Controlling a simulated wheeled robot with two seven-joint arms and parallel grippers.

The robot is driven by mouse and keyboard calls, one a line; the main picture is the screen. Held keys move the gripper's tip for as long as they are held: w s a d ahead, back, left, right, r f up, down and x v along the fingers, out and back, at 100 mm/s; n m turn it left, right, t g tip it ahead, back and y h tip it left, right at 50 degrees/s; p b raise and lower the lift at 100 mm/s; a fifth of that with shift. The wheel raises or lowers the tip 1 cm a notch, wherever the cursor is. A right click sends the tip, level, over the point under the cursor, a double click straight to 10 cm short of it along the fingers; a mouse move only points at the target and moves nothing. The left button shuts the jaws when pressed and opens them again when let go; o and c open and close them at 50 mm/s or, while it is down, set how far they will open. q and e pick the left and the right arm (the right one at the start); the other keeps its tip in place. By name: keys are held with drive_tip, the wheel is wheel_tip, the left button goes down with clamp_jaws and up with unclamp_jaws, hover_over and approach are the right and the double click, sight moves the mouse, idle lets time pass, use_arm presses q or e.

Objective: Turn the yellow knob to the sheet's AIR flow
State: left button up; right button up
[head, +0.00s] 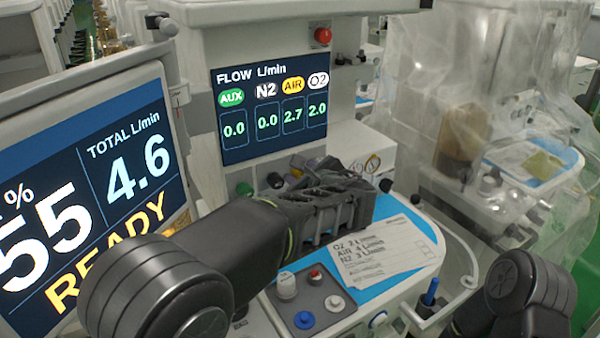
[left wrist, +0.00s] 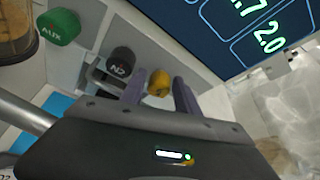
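The yellow knob (left wrist: 159,82) shows in the left wrist view, to the right of the black N2 knob (left wrist: 121,61). My left gripper (left wrist: 160,88) has one finger close along each side of the yellow knob and appears closed on it. In the head view my left gripper (head: 345,190) reaches in from the left and mostly hides the knobs. The flow screen (head: 270,105) reads AIR 2.7, O2 2.0, N2 0.0 and AUX 0.0. My right gripper is out of view.
A green AUX knob (left wrist: 60,27) is left of the N2 knob. A large screen (head: 85,190) at left shows total 4.6. A grey panel (head: 312,300) with small knobs sits in front of the left gripper. A plastic-draped cart (head: 490,130) stands at right.

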use_arm(q)
drive_tip(key=v, duration=0.7)
drive_tip(key=shift+s+d+r+b, duration=0.15)
drive_tip(key=shift+s+b, duration=0.1)
drive_tip(key=shift+b, duration=0.15)
